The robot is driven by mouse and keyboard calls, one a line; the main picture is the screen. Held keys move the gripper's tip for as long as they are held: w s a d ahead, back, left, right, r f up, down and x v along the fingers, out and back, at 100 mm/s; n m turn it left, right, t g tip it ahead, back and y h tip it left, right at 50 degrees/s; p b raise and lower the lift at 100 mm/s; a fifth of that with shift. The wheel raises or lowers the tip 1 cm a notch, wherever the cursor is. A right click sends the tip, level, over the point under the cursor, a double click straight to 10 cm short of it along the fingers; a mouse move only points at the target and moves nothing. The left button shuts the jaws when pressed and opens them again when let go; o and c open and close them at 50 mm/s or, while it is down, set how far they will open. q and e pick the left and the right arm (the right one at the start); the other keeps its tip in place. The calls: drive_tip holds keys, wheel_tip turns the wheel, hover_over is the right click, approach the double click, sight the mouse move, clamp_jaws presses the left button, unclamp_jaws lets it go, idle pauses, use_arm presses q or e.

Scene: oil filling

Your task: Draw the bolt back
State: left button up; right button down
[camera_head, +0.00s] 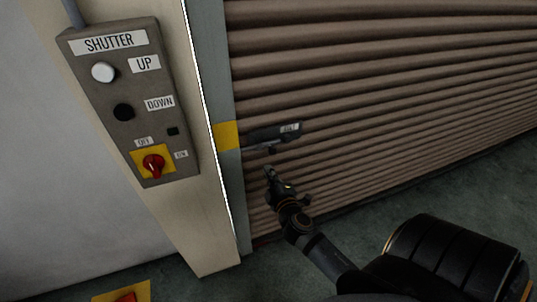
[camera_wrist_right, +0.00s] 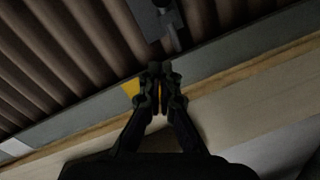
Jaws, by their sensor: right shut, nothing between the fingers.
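The bolt (camera_head: 272,136) is a dark bar with a small label, mounted level on the brown slatted shutter (camera_head: 380,60). Its left end meets the yellow patch (camera_head: 227,136) on the grey door frame. A small knob hangs below the bolt. My right gripper (camera_head: 269,172) is just below the bolt, apart from it in the head view, its fingers shut and empty. In the right wrist view the shut fingertips (camera_wrist_right: 160,68) lie over the grey frame, beside the yellow patch (camera_wrist_right: 131,88). Part of the bolt (camera_wrist_right: 158,18) shows beyond them. My left gripper is out of view.
A grey control box (camera_head: 130,100) labelled SHUTTER is on the cream post to the left, with a white UP button, a black DOWN button and a red rotary switch (camera_head: 153,165). A yellow and red object (camera_head: 122,293) shows at the bottom edge. The dark floor at right is clear.

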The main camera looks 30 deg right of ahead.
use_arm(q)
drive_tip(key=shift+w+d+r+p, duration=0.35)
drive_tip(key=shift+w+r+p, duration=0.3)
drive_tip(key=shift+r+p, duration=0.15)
use_arm(e)
drive_tip(key=w+d+f, duration=0.3)
drive_tip(key=w+d, duration=0.3)
drive_tip(key=w, duration=0.3)
drive_tip(key=shift+w, duration=0.1)
